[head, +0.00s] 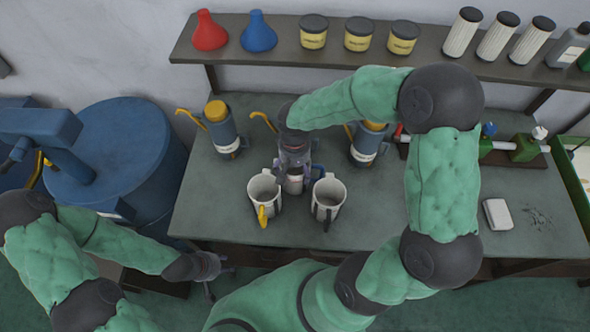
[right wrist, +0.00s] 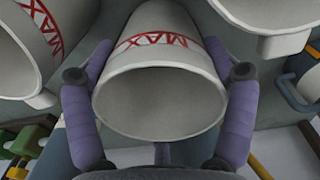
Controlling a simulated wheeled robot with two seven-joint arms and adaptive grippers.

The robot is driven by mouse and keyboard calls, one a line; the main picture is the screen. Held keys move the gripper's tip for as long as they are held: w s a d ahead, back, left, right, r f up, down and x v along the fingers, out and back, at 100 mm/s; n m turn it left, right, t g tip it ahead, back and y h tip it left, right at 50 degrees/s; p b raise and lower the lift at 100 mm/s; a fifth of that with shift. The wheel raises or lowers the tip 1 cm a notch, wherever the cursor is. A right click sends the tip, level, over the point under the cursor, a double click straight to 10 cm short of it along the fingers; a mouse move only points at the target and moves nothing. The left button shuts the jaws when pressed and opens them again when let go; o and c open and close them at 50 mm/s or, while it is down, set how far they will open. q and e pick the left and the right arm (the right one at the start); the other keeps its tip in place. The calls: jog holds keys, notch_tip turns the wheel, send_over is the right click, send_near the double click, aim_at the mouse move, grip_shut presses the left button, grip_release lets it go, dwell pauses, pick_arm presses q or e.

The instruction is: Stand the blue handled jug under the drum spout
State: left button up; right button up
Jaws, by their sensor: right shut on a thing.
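Three white jugs stand in a group on the grey workbench. The middle jug (head: 295,184) shows a blue handle at its right side; the left jug (head: 262,188) has a yellow handle, the right jug (head: 328,192) a dark one. My right gripper (head: 294,165) is shut around the middle jug; in the right wrist view its purple fingers press both sides of that jug (right wrist: 160,95), which bears a red MAX mark. Its handle is hidden there. A big blue drum (head: 125,150) stands left of the bench; I cannot make out its spout clearly. My left gripper (head: 212,280) is open and empty near the bench's front left.
Blue oil cans with yellow spouts (head: 222,130) (head: 368,142) stand behind the jugs. A shelf (head: 290,57) at the back holds flasks, tins and cylinders. A white block (head: 497,214) lies at right. The bench's front left is clear.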

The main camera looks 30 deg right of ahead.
jog(key=shift+f, duration=0.45)
jog(key=shift+f, duration=0.1)
jog(key=o, duration=1.1)
